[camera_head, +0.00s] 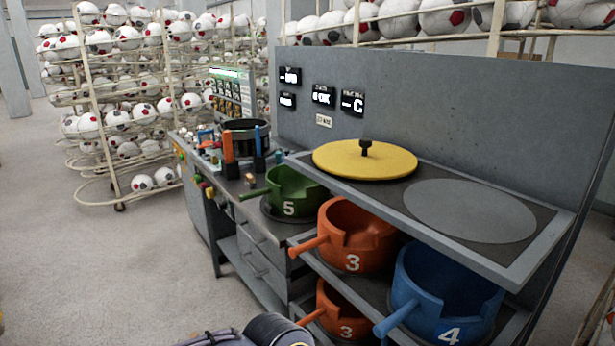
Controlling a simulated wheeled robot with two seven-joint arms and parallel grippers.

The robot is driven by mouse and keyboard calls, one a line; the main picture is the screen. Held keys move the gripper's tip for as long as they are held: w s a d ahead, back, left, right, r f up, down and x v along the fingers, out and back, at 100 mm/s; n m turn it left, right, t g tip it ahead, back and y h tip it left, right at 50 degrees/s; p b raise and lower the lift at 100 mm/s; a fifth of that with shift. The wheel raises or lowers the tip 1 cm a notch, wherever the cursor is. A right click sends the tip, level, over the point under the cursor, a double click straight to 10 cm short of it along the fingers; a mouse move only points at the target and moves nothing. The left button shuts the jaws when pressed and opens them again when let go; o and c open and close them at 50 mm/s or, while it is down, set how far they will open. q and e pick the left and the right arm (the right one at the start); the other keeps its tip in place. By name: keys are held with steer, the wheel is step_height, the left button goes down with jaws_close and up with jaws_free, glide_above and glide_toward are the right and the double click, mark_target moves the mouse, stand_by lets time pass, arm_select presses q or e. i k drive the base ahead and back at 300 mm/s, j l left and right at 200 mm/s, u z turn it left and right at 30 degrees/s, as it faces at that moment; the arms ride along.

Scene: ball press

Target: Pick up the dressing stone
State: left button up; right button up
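I cannot single out a dressing stone for certain. Several small items, too small to name surely, lie on the metal workbench (222,190) around a dark round pot-like vessel (246,139) with orange and blue uprights in front of it. Among them is a small tan and dark piece (250,180) near the bench's front. Part of my arm (275,331) shows at the bottom edge, below the bench and shelves. Neither gripper's fingers show.
A yellow disc (364,160) with a black knob lies on the top shelf beside a grey round plate (470,211). Green (297,193), orange (355,236) and blue (445,295) numbered pots sit lower, handles sticking out. Ball racks (97,120) stand behind. The left floor (90,260) is clear.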

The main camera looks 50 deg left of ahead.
mark_target(250, 183)
steer(key=u, duration=2.15)
steer(key=i+j+u, duration=0.1)
steer(key=u, duration=0.55)
steer(key=i, duration=2.3)
steer(key=i+z, duration=0.4)
steer(key=i+j+z, duration=0.15)
steer(key=z, duration=0.25)
steer(key=i+j+z, duration=0.25)
steer(key=i+z, duration=0.15)
